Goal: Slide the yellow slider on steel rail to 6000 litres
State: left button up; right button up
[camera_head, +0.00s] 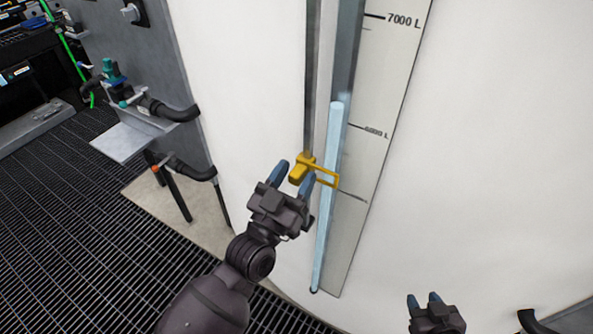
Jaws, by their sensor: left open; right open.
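The yellow slider (303,169) sits on the vertical steel rail (311,85) on the white tank. Its yellow frame pointer (328,177) reaches right across the sight tube, below the 6000 L mark (376,131) and just above the lower, unlabelled mark (350,195). A pale blue column in the sight tube (333,130) tops out above the 6000 L line. My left gripper (292,178) is open, with its blue fingertips on either side of the slider's block; whether they touch it I cannot tell. My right gripper (424,299) is open and empty at the bottom, well away from the slider.
The scale plate (385,75) carries a 7000 L mark (403,20) near the top. Left of the tank are a grey panel (135,60) and a black pipe with a teal valve (118,88). The tank face right of the scale is clear.

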pick_arm(q)
jog(key=shift+w+d+r, duration=0.1)
jog(key=shift+w+d, duration=0.05)
jog(key=shift+w, duration=0.15)
pick_arm(e)
jog(key=shift+s+f, duration=0.1)
jog(key=shift+s, duration=0.3)
